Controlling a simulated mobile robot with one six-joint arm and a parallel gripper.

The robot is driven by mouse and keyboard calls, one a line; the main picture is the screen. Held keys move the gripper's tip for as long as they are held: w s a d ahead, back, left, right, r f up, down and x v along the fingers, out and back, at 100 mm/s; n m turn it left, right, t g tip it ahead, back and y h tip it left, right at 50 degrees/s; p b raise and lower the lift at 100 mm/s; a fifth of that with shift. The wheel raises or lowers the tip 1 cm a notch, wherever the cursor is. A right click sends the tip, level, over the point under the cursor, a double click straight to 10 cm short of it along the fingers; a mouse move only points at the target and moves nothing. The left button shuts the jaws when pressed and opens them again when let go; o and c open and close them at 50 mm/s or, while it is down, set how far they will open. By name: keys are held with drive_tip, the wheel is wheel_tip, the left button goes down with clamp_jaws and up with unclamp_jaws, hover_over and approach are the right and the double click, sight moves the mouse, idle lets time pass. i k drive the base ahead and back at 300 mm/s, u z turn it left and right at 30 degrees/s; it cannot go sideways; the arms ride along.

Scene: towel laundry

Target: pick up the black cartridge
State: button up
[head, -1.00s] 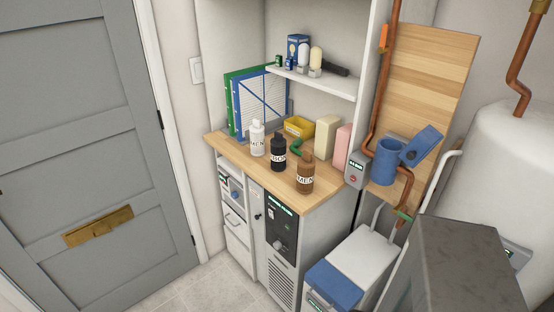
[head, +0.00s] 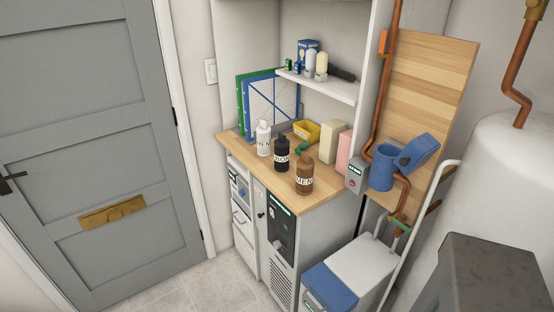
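A black cylindrical piece (head: 341,75) lies on its side at the right end of the white wall shelf (head: 318,86); it looks like the black cartridge, though it is small here. Next to it on the shelf stand a cream-topped upright cylinder (head: 321,67), a whitish one (head: 310,62) and a blue box (head: 308,46). A black bottle (head: 282,153) with a white label stands lower down, on the wooden counter. My gripper is not in view.
The counter (head: 267,177) also holds a white bottle (head: 263,138), a brown bottle (head: 304,175), a yellow bin (head: 307,131) and two upright blocks. A white bin with a blue lid (head: 335,286) and a dark grey block (head: 482,280) stand front right. Floor (head: 200,285) shows clear near the door.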

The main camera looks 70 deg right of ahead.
sight(282, 144)
drive_tip(key=z, duration=0.15)
drive_tip(key=i, duration=0.9)
drive_tip(key=u, duration=0.05)
